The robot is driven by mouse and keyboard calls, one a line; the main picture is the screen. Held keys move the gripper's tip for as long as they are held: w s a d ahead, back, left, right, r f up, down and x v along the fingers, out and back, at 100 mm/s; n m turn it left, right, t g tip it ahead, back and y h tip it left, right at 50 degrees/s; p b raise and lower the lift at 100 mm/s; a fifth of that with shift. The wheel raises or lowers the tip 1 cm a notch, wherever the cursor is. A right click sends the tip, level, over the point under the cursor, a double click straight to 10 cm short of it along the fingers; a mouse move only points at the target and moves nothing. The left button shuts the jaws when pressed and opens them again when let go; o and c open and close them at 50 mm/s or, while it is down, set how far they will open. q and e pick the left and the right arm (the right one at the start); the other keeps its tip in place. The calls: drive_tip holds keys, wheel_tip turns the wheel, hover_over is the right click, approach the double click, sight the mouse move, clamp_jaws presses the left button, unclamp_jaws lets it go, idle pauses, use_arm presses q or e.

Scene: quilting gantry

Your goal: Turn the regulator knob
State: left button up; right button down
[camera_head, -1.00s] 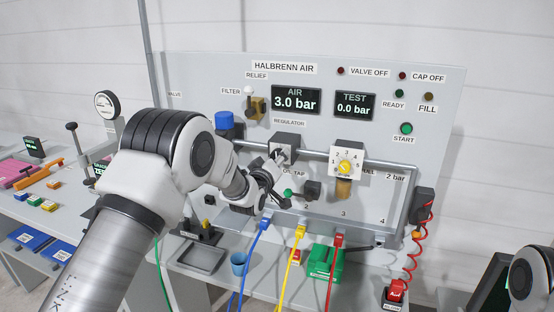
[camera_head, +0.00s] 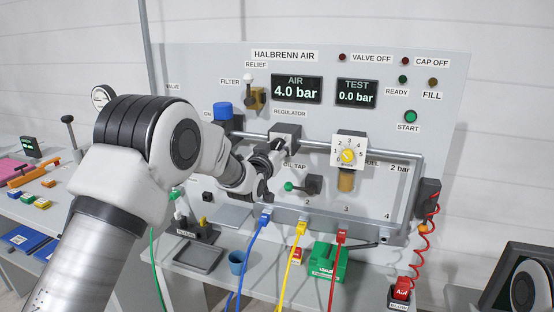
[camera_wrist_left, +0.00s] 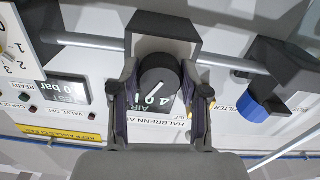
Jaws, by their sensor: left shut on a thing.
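The regulator is a grey block (camera_head: 287,135) on the pipe, above the middle of the panel and beside the REGULATOR label. Its round black knob (camera_wrist_left: 159,77) has a white pointer line and shows in the left wrist view. My left gripper (camera_head: 276,149) reaches it from the front, and in the left wrist view (camera_wrist_left: 160,88) its two fingers are shut on the knob's sides. In the head view the hand partly hides the knob. The AIR display (camera_head: 297,90) reads 4.0 bar; the TEST display (camera_head: 356,98) reads 0.0 bar. My right gripper is not in view.
A dial with a yellow knob (camera_head: 348,156) stands right of the regulator. A blue knob (camera_head: 222,111) is to its left and the green-tipped oil tap (camera_head: 302,186) below. Blue, yellow and red hoses hang from the lower rail. A grey tray (camera_head: 193,256) lies on the bench.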

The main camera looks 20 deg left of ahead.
use_arm(q)
drive_tip(key=m+b, duration=0.5)
drive_tip(key=m, duration=0.1)
drive_tip(key=shift+f, duration=0.2)
drive_tip(key=m+b, duration=0.2)
drive_tip(key=m, duration=0.2)
drive_tip(key=shift+r+m+b, duration=0.1)
drive_tip(key=shift+m+b, duration=0.25)
drive_tip(key=shift+m, duration=0.05)
drive_tip(key=shift+a+r+m+b, duration=0.1)
drive_tip(key=shift+m+b, duration=0.5)
drive_tip(key=shift+m, duration=0.6)
drive_tip(key=o, duration=1.1)
drive_tip(key=shift+o, duration=0.2)
drive_tip(key=s, duration=1.2)
drive_tip(key=shift+a, duration=0.2)
